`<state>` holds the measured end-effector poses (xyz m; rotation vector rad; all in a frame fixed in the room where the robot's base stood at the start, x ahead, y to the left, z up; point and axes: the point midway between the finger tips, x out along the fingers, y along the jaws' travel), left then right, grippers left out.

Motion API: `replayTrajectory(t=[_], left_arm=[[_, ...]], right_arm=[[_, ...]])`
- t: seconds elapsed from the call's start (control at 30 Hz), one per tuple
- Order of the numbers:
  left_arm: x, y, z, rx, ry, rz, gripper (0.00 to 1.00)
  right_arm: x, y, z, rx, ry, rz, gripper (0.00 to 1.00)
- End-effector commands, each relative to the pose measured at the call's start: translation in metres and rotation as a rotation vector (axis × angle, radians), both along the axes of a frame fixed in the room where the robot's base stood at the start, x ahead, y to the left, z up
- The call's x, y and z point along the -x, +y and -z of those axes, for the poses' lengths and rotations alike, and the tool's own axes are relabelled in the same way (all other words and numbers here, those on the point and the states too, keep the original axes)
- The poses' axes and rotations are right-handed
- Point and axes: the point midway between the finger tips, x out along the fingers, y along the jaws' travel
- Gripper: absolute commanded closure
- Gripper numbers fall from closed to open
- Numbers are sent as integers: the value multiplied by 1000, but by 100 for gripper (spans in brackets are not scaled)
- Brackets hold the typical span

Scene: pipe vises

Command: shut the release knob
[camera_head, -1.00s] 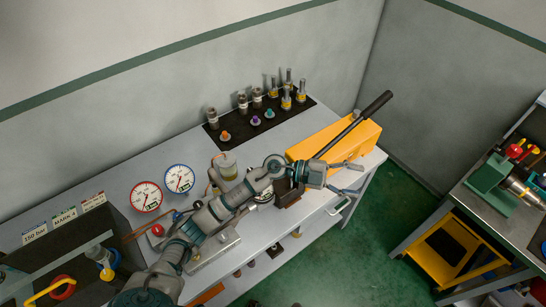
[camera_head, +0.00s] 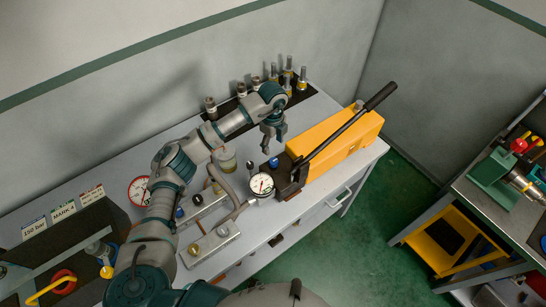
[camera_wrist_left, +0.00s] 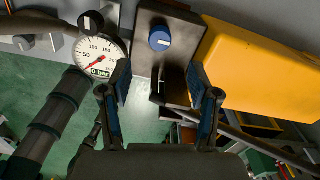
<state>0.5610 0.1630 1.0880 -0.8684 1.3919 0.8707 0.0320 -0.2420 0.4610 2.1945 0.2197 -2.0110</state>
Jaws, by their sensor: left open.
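A round blue knob (camera_head: 274,162) sits on top of the dark block (camera_head: 290,180) at the left end of the yellow hand pump (camera_head: 340,137). I take it for the release knob. In the left wrist view the blue knob (camera_wrist_left: 160,40) shows a pale mark on its face. My left gripper (camera_head: 267,148) points down just behind the knob in the head view. In the left wrist view my left gripper (camera_wrist_left: 160,78) is open and empty, its two blue-padded fingers apart, with the knob beyond the gap between them. My right gripper is not in view.
A dial gauge (camera_head: 262,184) and a small black knob (camera_head: 250,165) stand left of the block. The long black pump lever (camera_head: 350,123) slants up to the right. Several fittings (camera_head: 287,80) stand on a dark mat at the back. A second bench (camera_head: 490,206) is at the right.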

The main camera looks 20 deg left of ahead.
Motion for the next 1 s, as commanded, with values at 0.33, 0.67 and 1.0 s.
replayTrajectory(t=[0.33,0.67,1.0], left_arm=[[1,-1,73,1,2,2,39],[1,0,95,1,0,2,39],[0,-1,94,2,-1,3,79]], right_arm=[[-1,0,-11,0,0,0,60],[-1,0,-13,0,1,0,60],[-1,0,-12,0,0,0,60]])
